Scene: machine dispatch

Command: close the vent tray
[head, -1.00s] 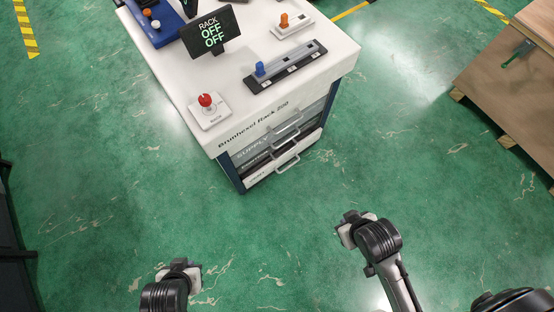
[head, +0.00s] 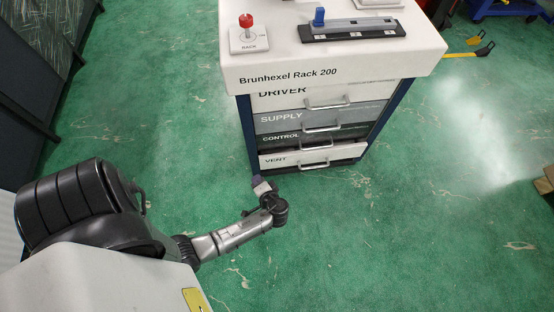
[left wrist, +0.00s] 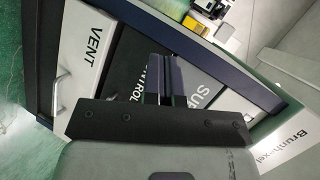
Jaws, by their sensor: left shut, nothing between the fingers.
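The vent tray (head: 310,156) is the white bottom drawer of the rack, marked VENT, with a bar handle (head: 313,166). In the head view its front appears to stand out a little past the drawers above it. In the left wrist view the vent tray (left wrist: 92,56) is at the left, its handle near the picture's left side. My left gripper (head: 258,184) is low, just left of and in front of the vent tray, apart from it in the head view. Its fingers (left wrist: 166,78) are shut and empty. My right gripper is out of view.
The rack (head: 330,72) has drawers marked DRIVER (head: 320,95), SUPPLY (head: 315,117) and CONTROL (head: 312,137) above the vent tray. A red-knobbed switch (head: 247,36) and a blue-handled slider (head: 350,27) are on top. Green floor is clear in front and right.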

